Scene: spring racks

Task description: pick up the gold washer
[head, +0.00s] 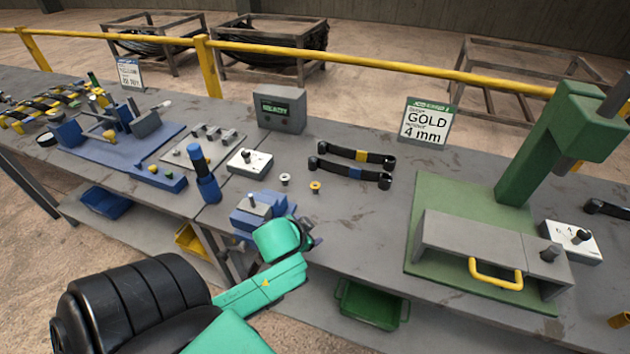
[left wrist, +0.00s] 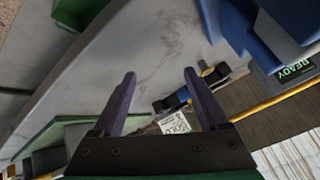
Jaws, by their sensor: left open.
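The gold washer (head: 315,187) sits on the grey bench in the head view, just right of a silver washer (head: 285,180). My left gripper (head: 312,238) is nearer the camera than the gold washer and apart from it, beside a blue fixture (head: 248,218). In the head view its fingers are mostly hidden behind the teal wrist. In the left wrist view the two fingers (left wrist: 159,74) are spread with nothing between them. I cannot make out the gold washer in that view. My right gripper is not in view.
Two black straps (head: 350,168) lie behind the washers. A sign (head: 427,122) reads "GOLD 4 mm". A blue-handled tool (head: 205,175) stands left, and a green press (head: 540,150) stands right. The bench between gold washer and press is mostly clear.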

